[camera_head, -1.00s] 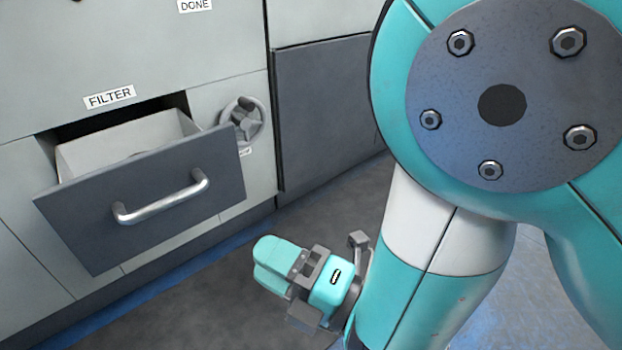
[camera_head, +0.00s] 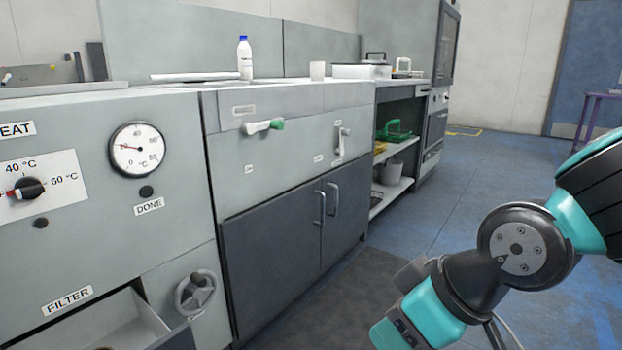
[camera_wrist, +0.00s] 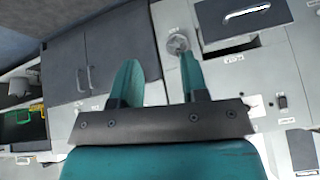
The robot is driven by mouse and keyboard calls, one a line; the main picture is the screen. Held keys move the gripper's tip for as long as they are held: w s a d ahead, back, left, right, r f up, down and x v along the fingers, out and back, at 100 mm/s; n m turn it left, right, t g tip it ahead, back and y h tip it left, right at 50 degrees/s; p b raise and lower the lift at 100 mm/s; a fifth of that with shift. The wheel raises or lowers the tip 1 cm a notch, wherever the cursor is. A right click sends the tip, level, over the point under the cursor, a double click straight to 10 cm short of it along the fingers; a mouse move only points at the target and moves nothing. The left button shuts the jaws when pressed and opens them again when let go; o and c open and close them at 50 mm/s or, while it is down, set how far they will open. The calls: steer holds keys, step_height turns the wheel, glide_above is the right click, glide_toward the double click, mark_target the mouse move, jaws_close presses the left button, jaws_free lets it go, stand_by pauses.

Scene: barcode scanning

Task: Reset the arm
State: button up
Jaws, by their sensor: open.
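My arm (camera_head: 500,265) is at the lower right of the head view, folded in the air clear of the counters. Its gripper end hangs low near the bottom edge, and the fingertips are not clear there. In the wrist view my gripper (camera_wrist: 158,85) shows two teal fingers apart with nothing between them. The scene in the wrist view looks upside down. The open filter drawer (camera_head: 120,325) is at the lower left of the head view, cut off by the frame; its grey front also shows in the wrist view (camera_wrist: 245,18).
A handwheel (camera_head: 195,293) sits right of the drawer. Dark cupboard doors (camera_head: 270,265) are shut. A blue-capped bottle (camera_head: 245,60) stands on the counter. Shelves (camera_head: 390,190) hold a green basket and a pale container. The blue-grey floor (camera_head: 455,170) is open at the right.

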steer(key=s+d+r+m+g+p, duration=0.25)
steer(key=s+d+r+p, duration=0.2)
steer(key=s+r, duration=0.4)
step_height(320, 180, up, 37)
steer(key=g+h+p, duration=0.1)
steer(key=p, duration=3.5)
steer(key=shift+r+n+p, duration=0.15)
steer(key=shift+n+p, duration=0.15)
steer(key=shift+n, duration=0.05)
